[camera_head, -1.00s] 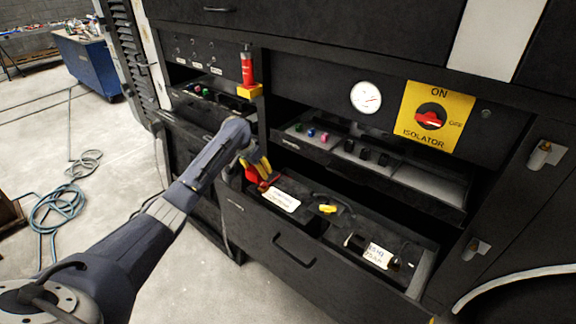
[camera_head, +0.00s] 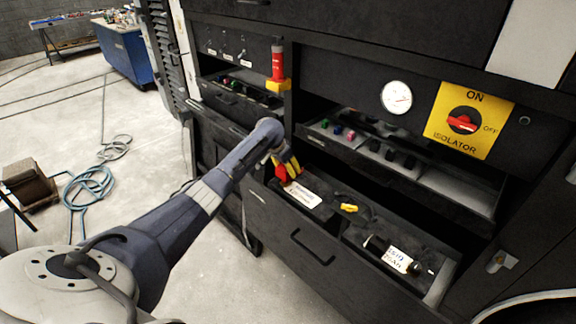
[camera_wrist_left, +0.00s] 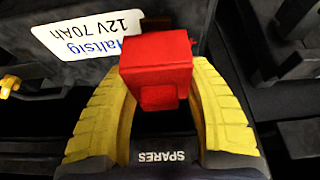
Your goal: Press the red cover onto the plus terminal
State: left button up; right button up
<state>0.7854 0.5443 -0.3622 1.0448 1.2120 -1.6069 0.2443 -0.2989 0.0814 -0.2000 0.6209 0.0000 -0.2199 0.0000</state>
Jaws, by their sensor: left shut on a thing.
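My left gripper (camera_head: 288,168) reaches into the open drawer, at the left end of the battery bay. Its yellow fingers are shut on the red cover (camera_wrist_left: 157,65), a small boxy piece that fills the middle of the left wrist view. The cover is beside a dark battery with a white label (camera_wrist_left: 90,35) reading 12V 70Ah; the label also shows in the head view (camera_head: 300,194). I cannot tell whether the cover touches the battery. The plus terminal is not clearly visible; a brownish bit (camera_wrist_left: 155,23) shows just behind the cover. My right gripper is not in view.
The drawer (camera_head: 300,245) stands open below a shelf with coloured knobs (camera_head: 338,131). A yellow piece (camera_head: 348,208) and a second white label (camera_head: 397,260) are further right in it. A red cylinder (camera_head: 277,65) stands on a yellow block above. A SPARES label (camera_wrist_left: 161,157) lies below the fingers.

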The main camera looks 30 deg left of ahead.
pick_arm(q)
jog(key=shift+f, duration=1.6)
jog(key=shift+f, duration=0.55)
dwell(1.3)
jog(key=o, duration=1.6)
jog(key=shift+o, duration=0.2)
jog(key=shift+r, duration=0.1)
jog(key=shift+r, duration=3.4)
